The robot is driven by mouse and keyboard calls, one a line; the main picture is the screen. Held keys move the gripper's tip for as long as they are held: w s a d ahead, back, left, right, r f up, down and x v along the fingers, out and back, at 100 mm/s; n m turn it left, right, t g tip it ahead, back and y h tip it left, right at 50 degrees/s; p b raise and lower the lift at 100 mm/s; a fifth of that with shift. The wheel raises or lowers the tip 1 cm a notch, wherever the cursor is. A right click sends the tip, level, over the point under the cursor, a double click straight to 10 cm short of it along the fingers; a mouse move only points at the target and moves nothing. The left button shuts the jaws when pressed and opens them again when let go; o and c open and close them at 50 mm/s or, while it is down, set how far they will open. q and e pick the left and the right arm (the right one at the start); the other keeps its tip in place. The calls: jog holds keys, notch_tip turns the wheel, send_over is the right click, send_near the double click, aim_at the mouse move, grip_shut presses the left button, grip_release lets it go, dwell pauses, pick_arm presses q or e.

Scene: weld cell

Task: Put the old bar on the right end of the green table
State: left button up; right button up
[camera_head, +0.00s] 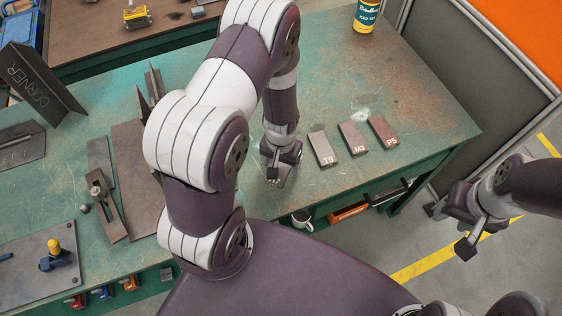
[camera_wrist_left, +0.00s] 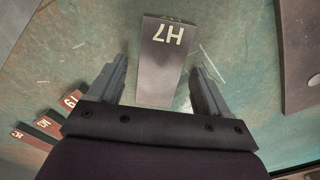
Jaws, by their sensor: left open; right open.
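A dark grey bar marked H7 (camera_wrist_left: 158,75) lies in the left wrist view between the two spread fingers of my left gripper (camera_wrist_left: 158,72). In the head view my left gripper (camera_head: 282,168) is low over the green table (camera_head: 430,110), and the H7 bar is hidden there by the arm and gripper. Three bars marked T9 (camera_head: 322,149), M3 (camera_head: 353,138) and P9 (camera_head: 383,132) lie in a row toward the table's right end. None is visibly labelled old. My right gripper (camera_head: 468,232) is open and empty, off the table's right side.
A yellow-and-teal can (camera_head: 366,14) stands at the back. A mug (camera_head: 302,220) and an orange item (camera_head: 348,212) sit below the front edge. The far right end is bare.

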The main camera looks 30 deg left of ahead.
aim_at(282, 168)
pick_arm(q)
jog(key=s+d+r, duration=0.1)
jog(key=s+r, duration=0.1)
jog(key=r, duration=0.8)
jog(key=s+d+r+m+t, duration=0.1)
jog(key=s+r, duration=0.1)
jog(key=r, duration=0.7)
jog(key=shift+s+r, duration=0.15)
jog(key=shift+r, duration=0.2)
